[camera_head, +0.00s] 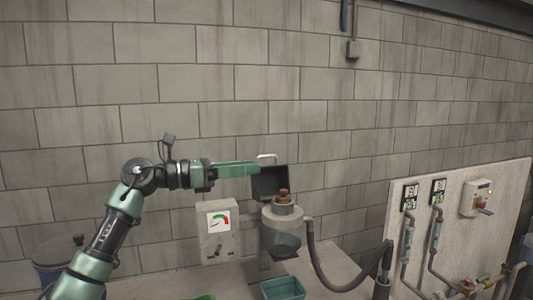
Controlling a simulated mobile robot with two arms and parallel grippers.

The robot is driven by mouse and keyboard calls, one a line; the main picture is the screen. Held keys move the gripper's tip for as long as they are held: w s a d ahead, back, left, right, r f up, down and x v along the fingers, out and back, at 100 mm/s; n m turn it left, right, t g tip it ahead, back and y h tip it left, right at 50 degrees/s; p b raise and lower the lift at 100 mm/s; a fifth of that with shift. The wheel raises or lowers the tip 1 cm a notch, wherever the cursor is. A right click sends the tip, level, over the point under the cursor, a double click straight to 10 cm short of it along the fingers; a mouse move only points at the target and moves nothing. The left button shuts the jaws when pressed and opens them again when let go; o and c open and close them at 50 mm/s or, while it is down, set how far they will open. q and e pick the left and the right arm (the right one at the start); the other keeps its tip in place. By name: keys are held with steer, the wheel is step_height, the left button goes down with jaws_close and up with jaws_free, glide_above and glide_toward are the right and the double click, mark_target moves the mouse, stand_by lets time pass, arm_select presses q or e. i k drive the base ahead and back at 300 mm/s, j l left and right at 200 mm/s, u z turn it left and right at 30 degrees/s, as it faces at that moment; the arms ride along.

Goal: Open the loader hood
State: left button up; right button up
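The loader (282,219) is a grey drum with a cone below, standing near the wall right of the picture's middle. Its dark hood (266,184) stands raised, roughly upright behind the loader's top, with a pale handle (267,156) on its upper edge. A brown and orange part (283,195) shows in the uncovered top. My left gripper (257,169), with green fingers, points right at the hood's upper left edge, just below the handle. I cannot tell whether it touches the hood or how far apart its fingers are. My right gripper is out of view.
A grey box with a gauge (219,220) stands left of the loader. A dark hose (330,282) runs from the loader to the right. A teal bin (283,289) sits below. A panel with valves and pipes (460,215) is at right, a dark lidded drum (58,250) at left.

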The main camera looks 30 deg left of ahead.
mark_target(265, 185)
steer(key=i+j, duration=1.15)
steer(key=i, duration=0.1)
